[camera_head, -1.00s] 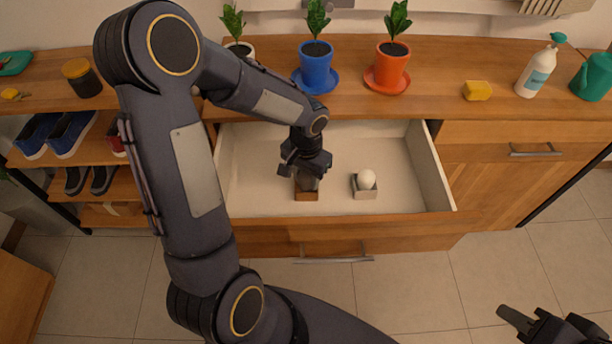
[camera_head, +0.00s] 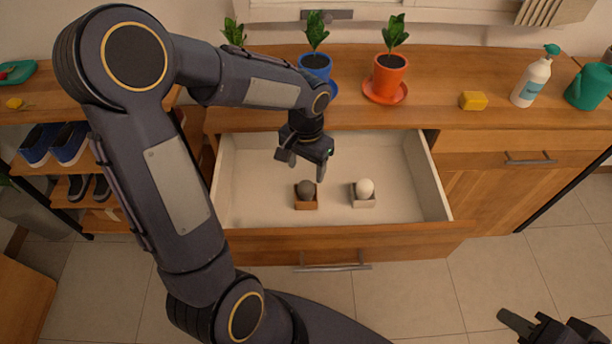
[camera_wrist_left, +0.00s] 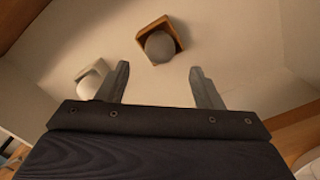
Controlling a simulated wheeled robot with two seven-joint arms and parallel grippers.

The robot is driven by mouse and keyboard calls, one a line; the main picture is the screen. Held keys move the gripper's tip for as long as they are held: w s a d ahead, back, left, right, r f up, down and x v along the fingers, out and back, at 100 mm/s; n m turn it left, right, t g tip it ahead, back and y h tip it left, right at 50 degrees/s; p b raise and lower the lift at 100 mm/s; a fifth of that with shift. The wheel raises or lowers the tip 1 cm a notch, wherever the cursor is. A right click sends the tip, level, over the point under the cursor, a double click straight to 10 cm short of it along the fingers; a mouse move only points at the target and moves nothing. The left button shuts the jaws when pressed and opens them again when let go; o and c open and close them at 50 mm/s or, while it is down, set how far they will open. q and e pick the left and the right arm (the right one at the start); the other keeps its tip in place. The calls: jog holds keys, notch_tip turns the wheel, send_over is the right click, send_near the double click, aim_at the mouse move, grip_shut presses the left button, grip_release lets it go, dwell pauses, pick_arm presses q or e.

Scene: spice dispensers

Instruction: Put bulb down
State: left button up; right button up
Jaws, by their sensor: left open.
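A grey bulb (camera_head: 306,188) sits in a small brown wooden box (camera_head: 307,204) inside the open drawer. In the left wrist view the grey bulb (camera_wrist_left: 160,46) lies in its box (camera_wrist_left: 178,32), ahead of the fingertips. A white bulb (camera_head: 365,187) sits in a light grey box (camera_head: 364,203) to the right, and it also shows in the left wrist view (camera_wrist_left: 90,86). My left gripper (camera_head: 302,172) is open and empty, above and behind the grey bulb, apart from it. My right gripper (camera_head: 532,322) is at the bottom right corner, partly cut off.
The drawer (camera_head: 400,150) is pulled out and otherwise bare. On the counter stand plants in a blue pot (camera_head: 315,66) and an orange pot (camera_head: 389,75), a yellow sponge (camera_head: 473,101), a white bottle (camera_head: 533,82) and a green watering can (camera_head: 590,86).

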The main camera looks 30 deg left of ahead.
pick_arm(q)
jog(key=s+d+r+n+t+h, duration=0.1)
jog(key=s+d+r+t+h, duration=0.1)
jog(key=s+r, duration=0.3)
jog(key=s+d+r+n+t+h, duration=0.1)
jog(key=s+r, duration=0.4)
jog(key=s, duration=0.7)
jog(key=d+t, duration=0.1)
jog(key=t, duration=0.1)
jog(key=shift+r+n+t+h, duration=0.25)
jog(key=shift+n+t+h, duration=0.05)
jog(key=shift+h, duration=0.1)
notch_tip(320, 180, up, 11)
jog(key=p, duration=1.1)
